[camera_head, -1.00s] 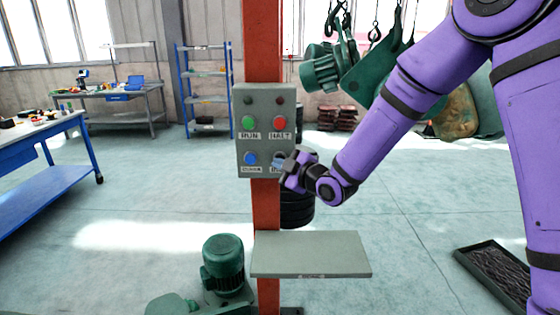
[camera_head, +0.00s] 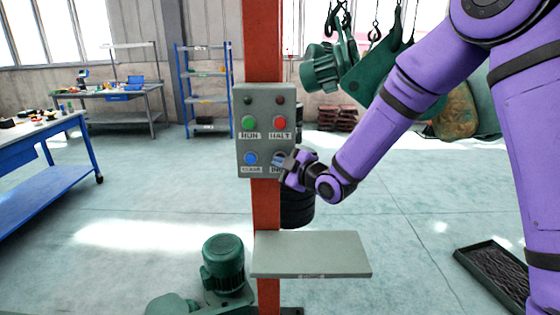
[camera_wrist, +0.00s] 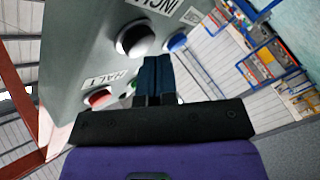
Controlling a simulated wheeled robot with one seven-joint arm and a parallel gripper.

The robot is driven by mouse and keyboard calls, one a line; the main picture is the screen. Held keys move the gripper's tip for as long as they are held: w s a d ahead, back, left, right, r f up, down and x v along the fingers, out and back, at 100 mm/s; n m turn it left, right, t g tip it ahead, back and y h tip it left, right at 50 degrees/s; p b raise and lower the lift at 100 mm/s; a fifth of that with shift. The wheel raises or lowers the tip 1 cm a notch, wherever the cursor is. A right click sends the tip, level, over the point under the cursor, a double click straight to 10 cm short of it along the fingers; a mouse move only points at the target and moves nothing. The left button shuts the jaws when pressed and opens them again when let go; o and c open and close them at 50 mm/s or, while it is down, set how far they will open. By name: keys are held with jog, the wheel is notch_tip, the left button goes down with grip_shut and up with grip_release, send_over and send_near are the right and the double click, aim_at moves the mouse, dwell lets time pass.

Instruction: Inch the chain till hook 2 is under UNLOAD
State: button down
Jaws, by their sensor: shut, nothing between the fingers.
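A grey control box (camera_head: 241,125) is on the red post. It has a green RUN button (camera_head: 249,122), a red HALT button (camera_head: 281,122) and a blue button (camera_head: 250,158). My gripper (camera_head: 279,162) is shut and empty at the box's lower right, covering the INCH button there. In the wrist view the pale INCH button (camera_wrist: 137,38) sits just left of my shut fingertips (camera_wrist: 157,62); I cannot tell whether they touch it. Dark hooks (camera_head: 338,18) hang at the top, one above a green motor unit (camera_head: 322,68). Hook numbers and an UNLOAD sign cannot be made out.
Two indicator lamps (camera_head: 279,100) on the box look dark. A grey shelf plate (camera_head: 311,255) sticks out from the post below the box. A green motor (camera_head: 223,262) stands at its foot. A blue bench (camera_head: 45,190) is left, a dark tray (camera_head: 490,275) lower right.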

jog(key=shift+w, duration=0.45)
dwell(1.9)
jog(key=shift+s, duration=0.1)
dwell(1.2)
jog(key=shift+s, duration=0.75)
jog(key=s, duration=0.5)
jog(key=shift+a, duration=0.1)
